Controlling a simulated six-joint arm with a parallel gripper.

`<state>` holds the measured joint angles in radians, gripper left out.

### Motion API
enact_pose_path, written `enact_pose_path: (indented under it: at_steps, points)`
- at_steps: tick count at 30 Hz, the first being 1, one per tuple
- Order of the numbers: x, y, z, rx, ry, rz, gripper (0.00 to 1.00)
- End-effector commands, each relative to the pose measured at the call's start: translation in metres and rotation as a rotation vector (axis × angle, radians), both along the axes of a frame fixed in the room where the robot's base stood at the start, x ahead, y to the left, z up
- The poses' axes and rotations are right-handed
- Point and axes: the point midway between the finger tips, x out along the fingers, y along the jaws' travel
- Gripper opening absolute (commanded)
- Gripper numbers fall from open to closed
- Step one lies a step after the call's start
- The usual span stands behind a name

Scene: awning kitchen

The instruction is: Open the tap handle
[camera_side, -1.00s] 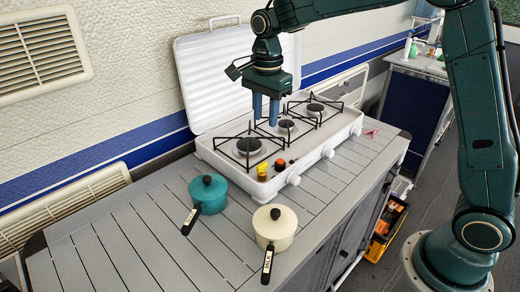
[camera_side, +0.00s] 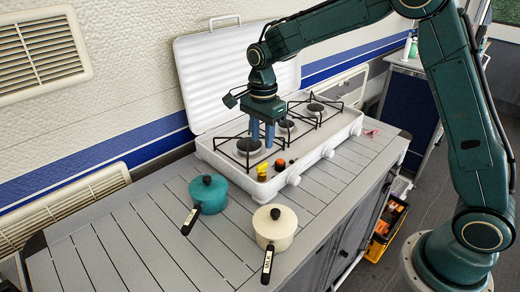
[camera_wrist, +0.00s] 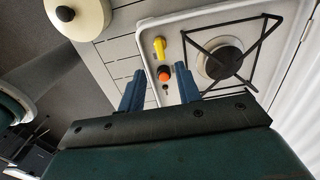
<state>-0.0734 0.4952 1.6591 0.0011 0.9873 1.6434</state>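The yellow tap handle (camera_side: 262,171) stands at the near left end of the white stove (camera_side: 215,156). An orange knob (camera_side: 280,163) is beside it. In the wrist view the yellow handle (camera_wrist: 160,47) lies beyond my fingertips, and the orange knob (camera_wrist: 165,75) shows in line with the gap between them. My gripper (camera_side: 262,143) points down above the near burner area, behind the handle in the side view. Its two blue fingers are apart and empty, as the wrist view (camera_wrist: 158,86) also shows. I see no contact with the handle.
Black pan supports (camera_side: 247,149) rise over the burners close to my fingers. The stove's raised white lid (camera_side: 215,75) stands behind. A teal pot (camera_side: 208,194) and a cream pot (camera_side: 275,227) stand on the slatted counter (camera_side: 130,236) in front, which is otherwise largely clear.

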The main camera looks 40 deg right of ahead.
Motion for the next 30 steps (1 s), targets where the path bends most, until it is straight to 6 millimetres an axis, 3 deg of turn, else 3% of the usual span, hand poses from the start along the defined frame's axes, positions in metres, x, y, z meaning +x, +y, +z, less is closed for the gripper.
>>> enact_pose_path:
  at_steps: [9,15,30]
  points:
    - [-0.001,0.0,-0.05,-0.001,0.004,0.001,0.34]
    - [0.0,0.0,-0.072,-0.001,0.002,0.001,0.34]
    - [0.0,0.0,-0.082,-0.001,0.0,0.001,0.32]
